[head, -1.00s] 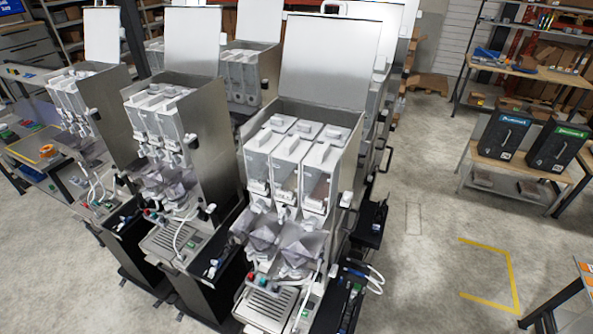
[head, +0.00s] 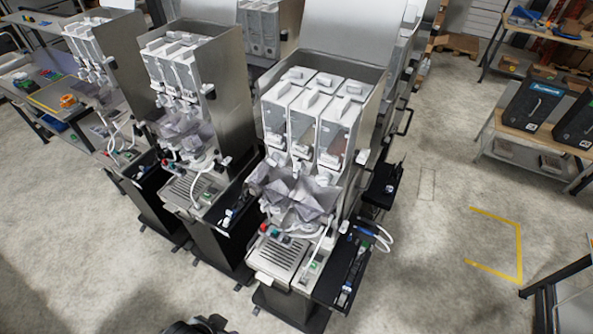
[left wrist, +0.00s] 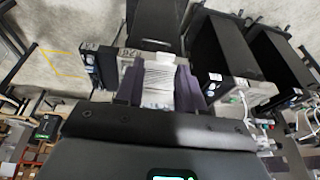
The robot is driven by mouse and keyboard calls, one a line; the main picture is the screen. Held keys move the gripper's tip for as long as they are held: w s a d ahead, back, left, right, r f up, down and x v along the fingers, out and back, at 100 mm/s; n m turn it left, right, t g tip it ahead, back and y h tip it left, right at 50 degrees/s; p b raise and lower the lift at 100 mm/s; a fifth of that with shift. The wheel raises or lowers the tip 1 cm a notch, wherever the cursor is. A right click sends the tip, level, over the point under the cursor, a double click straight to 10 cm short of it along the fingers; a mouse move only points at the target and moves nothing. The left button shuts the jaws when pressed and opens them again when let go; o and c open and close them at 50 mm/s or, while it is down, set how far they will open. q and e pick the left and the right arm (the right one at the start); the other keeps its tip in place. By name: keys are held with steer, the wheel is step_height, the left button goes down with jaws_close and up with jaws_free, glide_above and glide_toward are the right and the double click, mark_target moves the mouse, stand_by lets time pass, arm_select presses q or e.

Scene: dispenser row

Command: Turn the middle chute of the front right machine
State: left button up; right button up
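The front right machine (head: 310,130) is a steel dispenser with an open lid and a row of three clear-fronted canisters. Its middle chute (head: 299,163) is a small white spout below the middle canister, above greyish translucent funnels (head: 305,200). The chute's exact angle is too small to tell. A dark part of my left arm shows at the bottom edge of the head view. In the left wrist view my left gripper (left wrist: 160,88) has two dark purplish fingers spread apart, with a pale ribbed surface beyond them and nothing visibly held. My right gripper is in neither view.
A similar machine (head: 200,90) stands to the left, with another further left. A black side shelf (head: 345,270) with small items sits at the front right machine's right. Open floor (head: 430,260) with a yellow corner line (head: 519,250) lies to the right.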

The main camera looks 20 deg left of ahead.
arm_select(q)
steer(key=t+h+b, duration=0.3)
steer(key=t+b, duration=1)
steer(key=t, duration=0.1)
glide_toward(295, 172)
steer(key=w, duration=0.2)
steer(key=w+p, duration=0.1)
steer(key=w, duration=0.1)
steer(key=w+d+p, duration=0.1)
steer(key=w, duration=0.1)
steer(key=shift+w+r, duration=0.1)
steer(key=shift+w, duration=0.1)
steer(key=shift+w+d+p, duration=0.2)
steer(key=shift+w+p, duration=0.2)
steer(key=shift+w, duration=0.5)
